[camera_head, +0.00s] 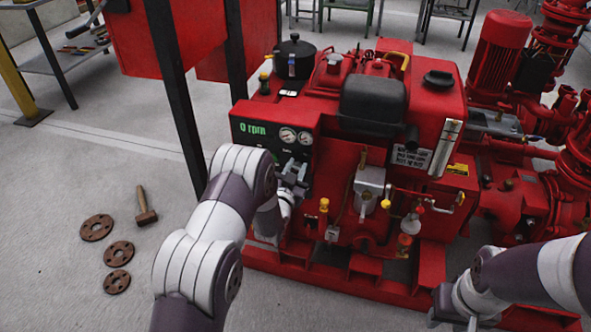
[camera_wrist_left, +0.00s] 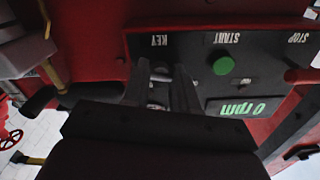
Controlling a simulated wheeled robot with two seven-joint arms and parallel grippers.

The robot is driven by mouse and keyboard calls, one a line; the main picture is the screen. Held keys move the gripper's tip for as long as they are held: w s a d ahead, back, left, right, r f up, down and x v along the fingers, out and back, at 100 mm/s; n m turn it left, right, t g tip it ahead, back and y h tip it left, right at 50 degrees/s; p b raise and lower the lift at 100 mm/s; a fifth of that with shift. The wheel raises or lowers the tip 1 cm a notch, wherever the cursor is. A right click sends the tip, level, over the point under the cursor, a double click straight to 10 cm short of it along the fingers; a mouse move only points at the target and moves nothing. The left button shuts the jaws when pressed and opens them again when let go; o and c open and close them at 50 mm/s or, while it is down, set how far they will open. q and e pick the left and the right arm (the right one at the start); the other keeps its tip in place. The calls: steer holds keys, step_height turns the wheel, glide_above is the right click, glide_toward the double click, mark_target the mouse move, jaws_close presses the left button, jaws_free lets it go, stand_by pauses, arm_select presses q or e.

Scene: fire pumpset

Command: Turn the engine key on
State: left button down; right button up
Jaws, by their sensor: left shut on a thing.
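The dark control panel (camera_head: 243,140) is on the left front of the red engine. It shows a green "0 rpm" readout, which also appears upside down in the left wrist view (camera_wrist_left: 243,107). My left gripper (camera_head: 292,178) is at the panel's right part, below the gauges. In the left wrist view its fingers (camera_wrist_left: 163,80) reach to just under the KEY label and are shut on a small metallic key (camera_wrist_left: 161,74), mostly hidden between them. A green button (camera_wrist_left: 223,65) under START is beside the fingers. My right gripper (camera_head: 458,306) is at the lower right, away from the panel; its jaw opening is unclear.
A red bar (camera_wrist_left: 302,75) sticks out near the STOP label. A black post (camera_head: 180,100) stands left of the engine. A hammer (camera_head: 146,206) and rusty flanges (camera_head: 97,228) lie on the floor at left. Pipes and valves fill the engine's front right.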

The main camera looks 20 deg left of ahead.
arm_select(q)
steer(key=m, duration=0.6)
steer(key=shift+b, duration=0.3)
stand_by(0.4)
steer(key=c, duration=0.9)
jaws_free()
steer(key=s+p, duration=0.2)
steer(key=s, duration=1)
steer(key=shift+s+a+p, duration=0.15)
steer(key=shift+s+p, duration=0.25)
